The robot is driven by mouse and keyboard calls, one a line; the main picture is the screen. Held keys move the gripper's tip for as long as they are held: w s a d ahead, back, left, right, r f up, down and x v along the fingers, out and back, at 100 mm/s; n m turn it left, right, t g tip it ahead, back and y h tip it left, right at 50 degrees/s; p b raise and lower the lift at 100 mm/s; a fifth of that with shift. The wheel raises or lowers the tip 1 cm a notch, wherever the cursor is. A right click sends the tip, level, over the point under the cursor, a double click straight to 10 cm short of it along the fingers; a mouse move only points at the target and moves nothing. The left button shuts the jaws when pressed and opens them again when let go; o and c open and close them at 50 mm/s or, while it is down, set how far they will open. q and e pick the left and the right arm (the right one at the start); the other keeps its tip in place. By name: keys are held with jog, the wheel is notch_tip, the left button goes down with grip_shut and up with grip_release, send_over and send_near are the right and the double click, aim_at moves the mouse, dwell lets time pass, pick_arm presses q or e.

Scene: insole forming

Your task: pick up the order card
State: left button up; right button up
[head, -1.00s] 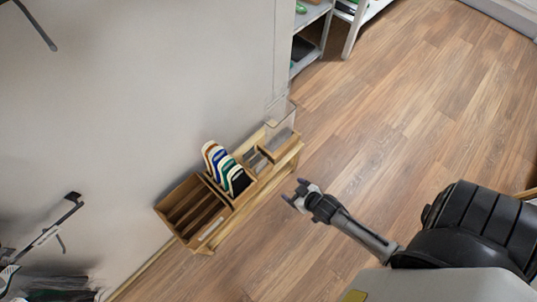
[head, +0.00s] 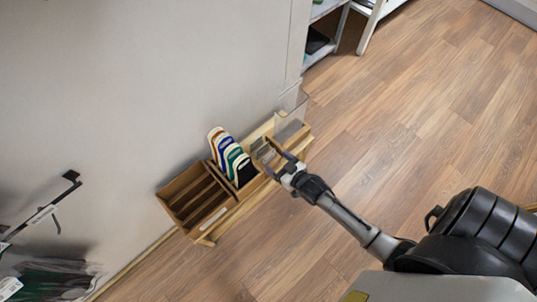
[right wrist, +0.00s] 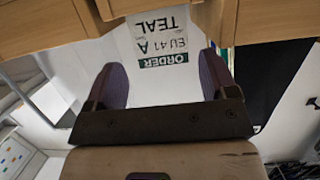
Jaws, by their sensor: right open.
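The order card (right wrist: 163,42) is white with a green "ORDER" band and reads "EU 41 A TEAL" upside down in the right wrist view. It stands between wooden edges, just beyond and between the fingertips of my right gripper (right wrist: 162,72). The two purple-grey fingers are apart, with nothing clearly held between them. In the head view my right gripper (head: 279,167) is at the front edge of the wooden rack (head: 222,212), near its right-hand compartments. The card cannot be clearly made out there. My left gripper is not in view.
Several coloured insoles (head: 231,157) stand in the rack's middle, left of my right gripper. A clear panel (head: 291,115) rises at the rack's right end. The wall (head: 150,80) is close behind. Wood floor (head: 420,130) to the right is free.

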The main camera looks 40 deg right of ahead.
aim_at(269, 156)
jog(key=shift+w+d+f, duration=0.1)
jog(key=shift+w+f, duration=0.1)
jog(key=shift+w, duration=0.05)
jog(key=b+x, duration=0.3)
jog(key=x, duration=0.1)
jog(key=shift+b, duration=0.35)
jog(key=shift+w, duration=0.5)
jog(key=shift+s, duration=0.1)
jog(key=c, duration=0.7)
jog(key=shift+c, duration=0.2)
